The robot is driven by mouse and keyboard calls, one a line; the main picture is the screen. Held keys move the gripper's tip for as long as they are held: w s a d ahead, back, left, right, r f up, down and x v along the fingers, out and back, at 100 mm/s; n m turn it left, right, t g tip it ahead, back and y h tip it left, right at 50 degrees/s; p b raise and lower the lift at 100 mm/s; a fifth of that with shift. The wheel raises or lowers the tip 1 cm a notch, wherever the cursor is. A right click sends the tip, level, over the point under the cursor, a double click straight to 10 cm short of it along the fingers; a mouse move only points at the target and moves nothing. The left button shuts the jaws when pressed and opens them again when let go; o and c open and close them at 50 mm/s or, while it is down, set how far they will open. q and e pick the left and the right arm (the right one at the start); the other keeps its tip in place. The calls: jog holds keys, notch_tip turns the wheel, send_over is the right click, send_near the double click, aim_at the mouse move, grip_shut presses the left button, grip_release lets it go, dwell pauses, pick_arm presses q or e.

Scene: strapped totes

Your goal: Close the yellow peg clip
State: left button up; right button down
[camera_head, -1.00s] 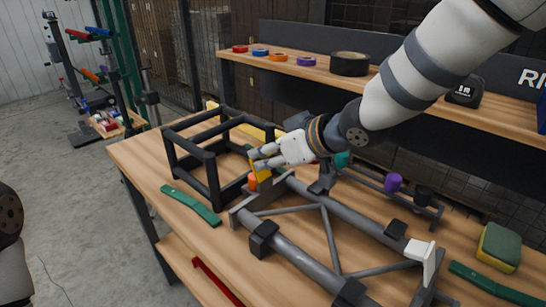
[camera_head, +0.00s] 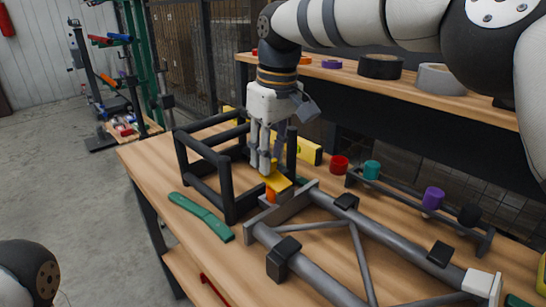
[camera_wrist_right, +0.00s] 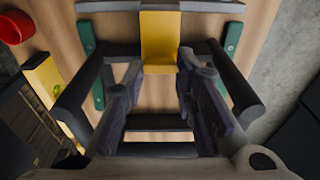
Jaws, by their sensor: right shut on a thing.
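How far the clip's flap is down is hard to tell. My left gripper is out of view.
Red (camera_head: 339,164), teal (camera_head: 371,169) and purple (camera_head: 432,198) caps stand to the right. A shelf with tape rolls (camera_head: 381,66) runs behind.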

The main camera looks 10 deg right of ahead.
jog(key=shift+w+a+f+g+h+b, duration=0.2)
jog(key=shift+f+g+h+b, duration=0.1)
jog(key=shift+f+g+b, duration=0.2)
dwell(0.4)
jog(key=c, duration=1.3)
grip_release()
jog(key=shift+r, duration=0.3)
